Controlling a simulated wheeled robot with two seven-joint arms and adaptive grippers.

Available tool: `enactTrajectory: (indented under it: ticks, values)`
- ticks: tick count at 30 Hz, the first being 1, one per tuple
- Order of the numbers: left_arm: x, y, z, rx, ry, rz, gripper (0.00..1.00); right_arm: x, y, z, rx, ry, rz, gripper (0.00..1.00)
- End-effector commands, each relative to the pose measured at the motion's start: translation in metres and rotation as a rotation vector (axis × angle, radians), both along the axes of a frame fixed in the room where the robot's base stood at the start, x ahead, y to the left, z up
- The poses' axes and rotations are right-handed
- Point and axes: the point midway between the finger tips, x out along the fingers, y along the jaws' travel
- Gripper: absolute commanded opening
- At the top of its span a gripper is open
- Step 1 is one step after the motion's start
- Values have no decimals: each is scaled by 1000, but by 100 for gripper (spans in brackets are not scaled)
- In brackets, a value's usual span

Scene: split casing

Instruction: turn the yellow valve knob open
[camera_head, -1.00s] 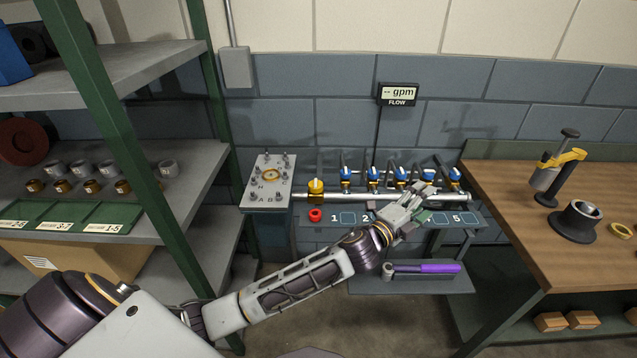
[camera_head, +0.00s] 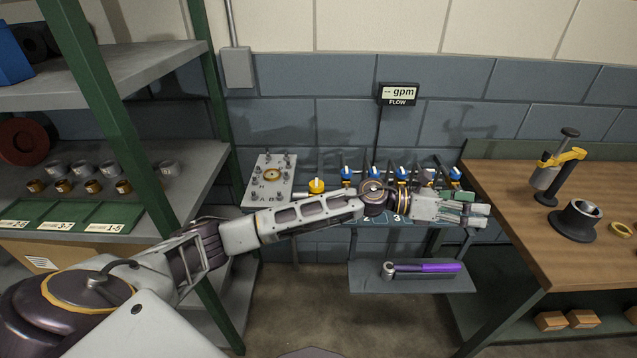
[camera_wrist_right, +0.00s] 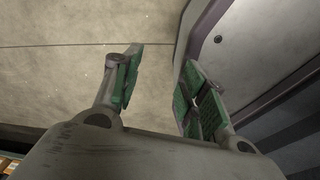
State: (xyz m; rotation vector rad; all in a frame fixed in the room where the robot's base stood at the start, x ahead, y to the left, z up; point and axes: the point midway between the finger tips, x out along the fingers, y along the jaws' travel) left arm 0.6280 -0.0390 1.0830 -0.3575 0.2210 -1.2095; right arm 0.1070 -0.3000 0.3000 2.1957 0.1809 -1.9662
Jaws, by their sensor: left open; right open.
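The yellow valve knob (camera_head: 316,186) shows at the left end of the pipe row, just above my left forearm in the head view. My arm hides most of the pipe below and beside it. My left gripper (camera_head: 484,208) is open and empty, well to the right of the knob, by the right end of the valve row and close to the wooden bench. My right gripper (camera_wrist_right: 163,82) shows only in the right wrist view; its green-padded fingers are apart with nothing between them, over bare floor.
Several blue-capped valves (camera_head: 346,174) stand right of the knob. A metal plate with studs (camera_head: 268,181) is at its left. A purple-handled tool (camera_head: 425,268) lies on a lower shelf (camera_head: 365,282). A wooden bench (camera_head: 540,240) stands right, a green-posted rack (camera_head: 110,100) left.

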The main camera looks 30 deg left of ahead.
Motion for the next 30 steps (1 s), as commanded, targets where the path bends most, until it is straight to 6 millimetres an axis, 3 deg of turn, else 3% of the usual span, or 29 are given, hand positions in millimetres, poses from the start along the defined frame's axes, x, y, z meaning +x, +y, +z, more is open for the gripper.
enactTrajectory:
  ticks: [8, 14, 23, 30]
  values:
    - [4, 22, -22, 298, -195, -145, 65, -2, -14, 1, -14, 2, 4, 43]
    - [11, 54, -38, 513, -305, -246, 65, -12, -14, 0, -15, 13, 4, 43]
    - [27, 127, -56, 837, -411, -390, 65, -19, -6, -1, -6, 21, 2, 43]
    - [40, 205, -55, 1088, -437, -498, 65, -14, -3, -1, -3, 15, 0, 43]
